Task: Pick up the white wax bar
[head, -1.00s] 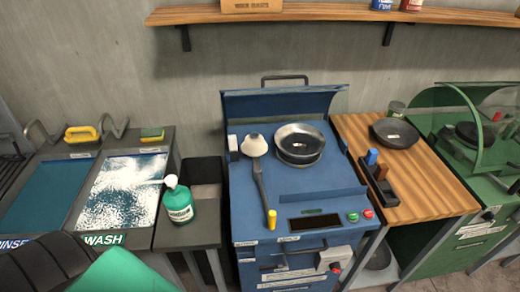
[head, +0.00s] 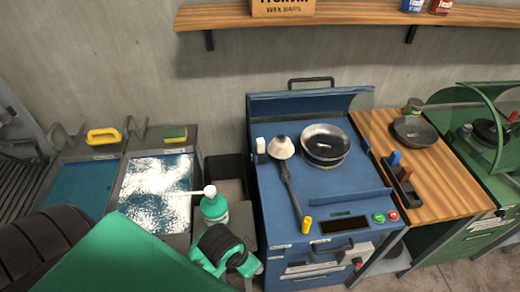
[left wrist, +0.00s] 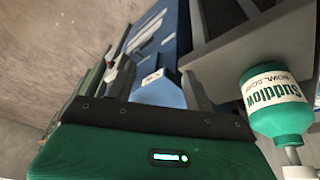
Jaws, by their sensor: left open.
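A small white block (head: 261,145), which looks like the white wax bar, stands at the left edge of the blue machine's top (head: 345,185), beside a spoon-shaped tool with a pale head (head: 281,147). My left arm comes in from the lower left of the head view, well short of the block. The white bar cannot be made out in that view. My right gripper is not in view.
A green bottle (head: 214,205) stands close to my left arm; it also shows in the left wrist view (left wrist: 275,105). A pan (head: 325,143) sits on the blue machine. A black rack (head: 402,188) with blue and brown bars stands on the wooden counter (head: 440,187).

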